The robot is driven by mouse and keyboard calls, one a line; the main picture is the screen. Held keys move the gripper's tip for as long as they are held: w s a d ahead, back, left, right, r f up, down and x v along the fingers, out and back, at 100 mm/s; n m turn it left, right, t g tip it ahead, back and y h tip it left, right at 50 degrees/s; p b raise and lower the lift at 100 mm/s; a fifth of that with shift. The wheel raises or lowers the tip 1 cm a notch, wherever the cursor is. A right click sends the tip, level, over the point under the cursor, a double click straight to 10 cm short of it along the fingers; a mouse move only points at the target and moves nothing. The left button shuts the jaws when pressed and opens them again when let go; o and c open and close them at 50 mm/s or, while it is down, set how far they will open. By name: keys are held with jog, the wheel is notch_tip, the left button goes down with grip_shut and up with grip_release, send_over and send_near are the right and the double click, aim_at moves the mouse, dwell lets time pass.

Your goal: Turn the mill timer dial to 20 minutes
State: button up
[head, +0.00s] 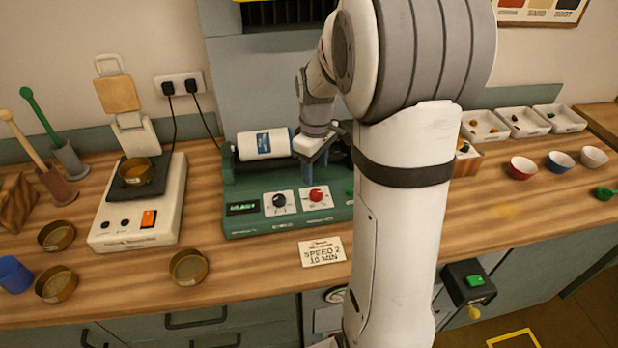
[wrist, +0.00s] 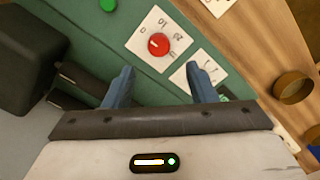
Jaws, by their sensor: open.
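The green mill (head: 240,182) stands on the bench with a white jar (head: 263,144) lying on its top. Its front panel has a red dial (head: 316,194) and, left of it, a black dial (head: 279,200). The red dial also shows in the wrist view (wrist: 159,44), on a white plate with numbers around it. A pale mark shows on the dial, but its exact setting is too small to read. My gripper (head: 311,165) is above the panel, just behind the red dial. In the wrist view its fingers (wrist: 160,80) are apart and empty, not touching the dial.
A card (head: 322,252) reading "SPEED 2 10 MIN" lies in front of the mill. A green button (head: 350,191) is right of the red dial, partly behind my arm. A scale (head: 140,205) and brass dishes (head: 188,267) stand left.

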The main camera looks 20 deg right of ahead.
aim_at(316, 192)
jog(key=f, duration=0.7)
jog(key=shift+s+d+f+p, duration=0.1)
jog(key=shift+d+f+p, duration=0.1)
jog(key=shift+f+p, duration=0.1)
jog(key=shift+r, duration=0.1)
jog(key=c, duration=1)
jog(key=shift+o, duration=0.2)
